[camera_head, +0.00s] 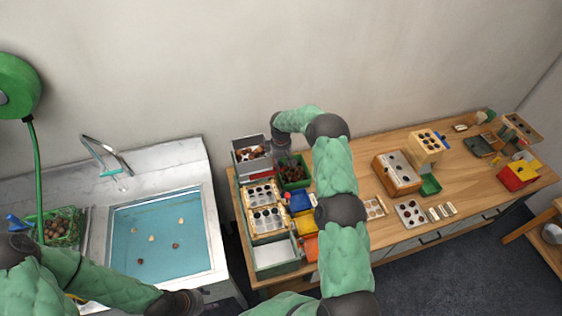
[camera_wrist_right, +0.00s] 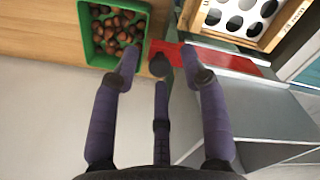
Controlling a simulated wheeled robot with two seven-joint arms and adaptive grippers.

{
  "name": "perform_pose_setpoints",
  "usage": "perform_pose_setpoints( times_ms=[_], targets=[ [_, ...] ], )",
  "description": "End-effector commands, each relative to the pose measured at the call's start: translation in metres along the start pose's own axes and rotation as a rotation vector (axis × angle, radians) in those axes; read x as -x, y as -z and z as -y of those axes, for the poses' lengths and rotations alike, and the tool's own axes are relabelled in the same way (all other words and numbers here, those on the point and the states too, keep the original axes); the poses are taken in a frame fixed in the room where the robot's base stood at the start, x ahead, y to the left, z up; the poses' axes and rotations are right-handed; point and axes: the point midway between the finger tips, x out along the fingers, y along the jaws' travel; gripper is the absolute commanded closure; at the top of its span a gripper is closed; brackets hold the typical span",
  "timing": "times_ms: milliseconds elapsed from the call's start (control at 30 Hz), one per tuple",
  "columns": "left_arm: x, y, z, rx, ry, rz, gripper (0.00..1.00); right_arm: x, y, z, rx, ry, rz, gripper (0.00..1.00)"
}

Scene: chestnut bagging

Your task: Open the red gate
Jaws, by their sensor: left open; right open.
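The red gate (camera_wrist_right: 232,61) is a flat red strip at the foot of a grey metal hopper (camera_wrist_right: 235,110) in the right wrist view. In the head view the gate (camera_head: 259,176) shows as a thin red strip below the hopper (camera_head: 250,146), which holds chestnuts. My right gripper (camera_wrist_right: 160,62) is open, with its fingers around the gate's near end. A dark round knob or fingertip sits there; I cannot tell whether it touches the gate. My left gripper (camera_head: 188,302) is open at the bottom of the head view, beside the sink.
A green bin (camera_wrist_right: 146,38) of chestnuts stands close beside the right gripper. A frame with round holes (camera_wrist_right: 272,40) lies on the other side. The sink (camera_head: 160,240) holds water and several chestnuts. Boxes and trays crowd the wooden table (camera_head: 460,185).

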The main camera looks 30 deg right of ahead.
Motion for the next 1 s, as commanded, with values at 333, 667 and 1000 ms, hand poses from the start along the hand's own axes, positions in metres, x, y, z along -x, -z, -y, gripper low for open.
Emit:
perform_pose_setpoints(
  times_ms=[333,667,1000],
  targets=[
    [0.000,0.000,0.000,0.000,0.000,0.000,0.55,0.000,0.000,0.000,0.000,-0.001,0.000,0.95],
    [-0.004,0.000,0.002,0.000,0.000,0.000,0.55,-0.001,-0.005,-0.006,-0.003,-0.002,-0.001,1.00],
    [-0.021,0.001,0.008,0.000,0.000,0.000,0.55,-0.001,-0.035,-0.036,-0.001,-0.001,-0.001,1.00]
  ],
)
